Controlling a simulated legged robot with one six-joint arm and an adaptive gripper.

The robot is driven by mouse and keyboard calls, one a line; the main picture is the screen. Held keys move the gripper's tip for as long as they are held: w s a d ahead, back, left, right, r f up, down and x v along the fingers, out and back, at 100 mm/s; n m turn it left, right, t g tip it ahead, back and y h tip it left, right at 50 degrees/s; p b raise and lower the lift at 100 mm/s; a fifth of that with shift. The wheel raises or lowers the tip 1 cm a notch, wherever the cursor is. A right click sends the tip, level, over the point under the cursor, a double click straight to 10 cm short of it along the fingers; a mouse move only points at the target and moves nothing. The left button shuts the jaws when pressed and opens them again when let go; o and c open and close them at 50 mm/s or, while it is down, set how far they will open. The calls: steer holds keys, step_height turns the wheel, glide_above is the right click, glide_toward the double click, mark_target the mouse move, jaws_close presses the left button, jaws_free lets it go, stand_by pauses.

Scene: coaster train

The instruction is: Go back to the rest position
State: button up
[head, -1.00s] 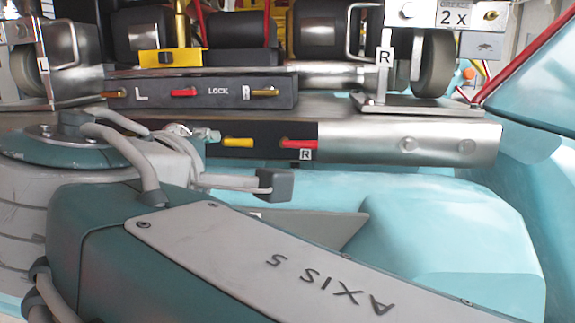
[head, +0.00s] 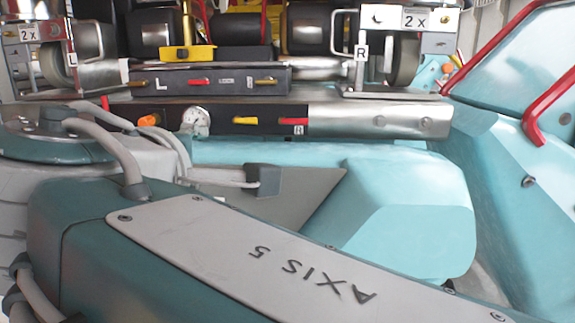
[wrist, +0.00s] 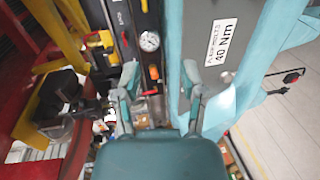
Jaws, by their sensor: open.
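My gripper (wrist: 160,100) shows in the wrist view with its two fingers spread apart and nothing between them. A dark panel with a round white gauge (wrist: 149,41) and an orange knob (wrist: 154,72) lies beyond the fingers. In the head view my teal and grey arm, marked AXIS 5, fills the foreground; the gripper itself does not show there. The same gauge (head: 195,121) and orange knob (head: 149,120) sit on the lower panel behind the arm, with a yellow handle (head: 244,121) and a red handle (head: 292,122) to their right.
An upper panel (head: 228,80) carries red and yellow levers below wheel brackets. Light blue housings (head: 400,215) and a red rail (head: 545,105) stand at the right.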

steer(key=w+d+f+m+g+h, duration=0.15)
steer(key=d+f+m+g, duration=0.45)
steer(key=d+f, duration=1)
steer(key=s+d+f+m+g+y, duration=0.1)
steer(key=s+d+f+m+g, duration=0.1)
steer(key=s+d+f+m, duration=0.3)
steer(key=s+d+f+m+g+y, duration=0.1)
steer(key=s+d+f+m, duration=0.3)
steer(key=f, duration=0.6)
steer(key=shift+s+d+f+m+g, duration=0.4)
steer(key=shift+m+g, duration=0.1)
steer(key=shift+m, duration=0.5)
steer(key=shift+w+y, duration=0.1)
steer(key=shift+y, duration=0.15)
